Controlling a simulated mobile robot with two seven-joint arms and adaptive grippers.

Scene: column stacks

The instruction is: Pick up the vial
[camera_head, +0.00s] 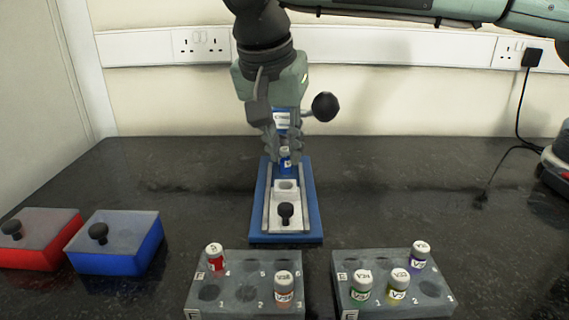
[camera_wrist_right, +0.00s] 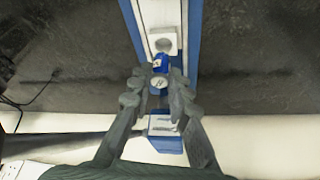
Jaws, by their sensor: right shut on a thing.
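A vial (camera_head: 285,166) with a blue body and a pale cap is between the fingertips of my right gripper (camera_head: 284,154), at the back part of a blue-based device (camera_head: 312,212). The right gripper points down and is shut on the vial. In the right wrist view the vial's blue body (camera_wrist_right: 160,63) shows between the fingers (camera_wrist_right: 157,88), next to a white block with a round hole. In the head view that white block (camera_head: 286,187) lies just in front of the vial. Whether the vial touches the device is unclear. My left gripper is not in view.
Two grey racks (camera_head: 245,309) (camera_head: 437,300) with several capped vials stand in front. A red box (camera_head: 40,240) and a blue box (camera_head: 115,243) with black knobs are at left. A black knob (camera_head: 286,212) stands on the device. The counter right of it is clear.

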